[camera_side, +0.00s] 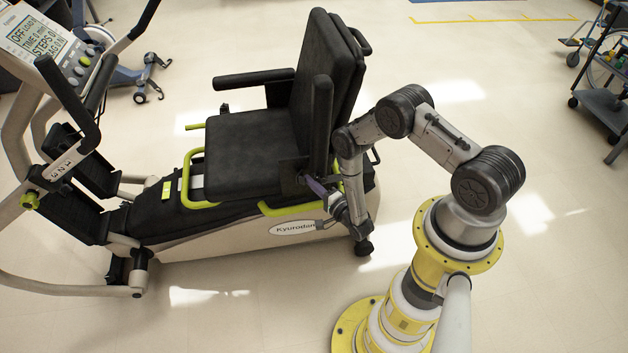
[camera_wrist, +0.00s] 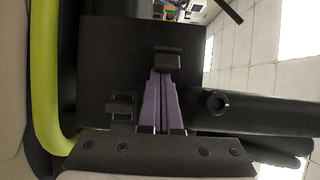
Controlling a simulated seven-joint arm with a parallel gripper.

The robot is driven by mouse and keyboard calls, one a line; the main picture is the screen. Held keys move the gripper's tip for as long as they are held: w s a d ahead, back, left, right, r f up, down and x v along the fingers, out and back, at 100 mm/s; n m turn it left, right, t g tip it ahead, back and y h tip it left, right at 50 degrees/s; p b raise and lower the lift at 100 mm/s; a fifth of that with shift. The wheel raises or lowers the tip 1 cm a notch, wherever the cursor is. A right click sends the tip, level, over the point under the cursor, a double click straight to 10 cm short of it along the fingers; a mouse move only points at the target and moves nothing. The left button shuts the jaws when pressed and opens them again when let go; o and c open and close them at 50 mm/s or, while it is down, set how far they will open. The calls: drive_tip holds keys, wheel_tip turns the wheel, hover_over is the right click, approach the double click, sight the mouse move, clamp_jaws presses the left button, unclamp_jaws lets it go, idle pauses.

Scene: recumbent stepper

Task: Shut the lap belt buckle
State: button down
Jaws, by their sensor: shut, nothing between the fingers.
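In the side view my gripper (camera_side: 309,182) is low at the near side of the black seat (camera_side: 245,150), by a dark plate (camera_side: 292,170). In the wrist view the tips are in front of this dark plate (camera_wrist: 112,55); I cannot tell whether they touch it. A small black clip-like part (camera_wrist: 122,106), perhaps the lap belt buckle, is left of the fingers. I cannot tell whether it is open or shut. No belt strap is clearly seen.
A yellow-green rail (camera_wrist: 45,75) runs along the left of the wrist view. A black bar with a round knob (camera_wrist: 217,102) is close on the right. The near armrest (camera_side: 320,125) rises above my gripper. Open floor (camera_side: 250,300) lies in front of the stepper.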

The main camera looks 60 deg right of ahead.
sight(298, 182)
drive_tip(key=shift+w+a+m+g+h, duration=0.15)
drive_tip(key=shift+a+m+g+h, duration=0.15)
drive_tip(key=shift+m+g+h, duration=0.75)
drive_tip(key=shift+w+a+m+g+h, duration=0.35)
drive_tip(key=shift+m+h, duration=0.45)
drive_tip(key=shift+h, duration=0.7)
drive_tip(key=shift+a+m+g+h, duration=0.2)
drive_tip(key=shift+m+g+h, duration=0.7)
drive_tip(key=shift+h, duration=0.35)
drive_tip(key=shift+w+a, duration=0.2)
drive_tip(key=shift+w+a+m+g+h, duration=0.25)
drive_tip(key=shift+m+g+h, duration=0.45)
drive_tip(key=shift+m+g, duration=0.1)
drive_tip(key=shift+w+a, duration=0.2)
drive_tip(key=shift+w, duration=0.25)
drive_tip(key=shift+a, duration=0.15)
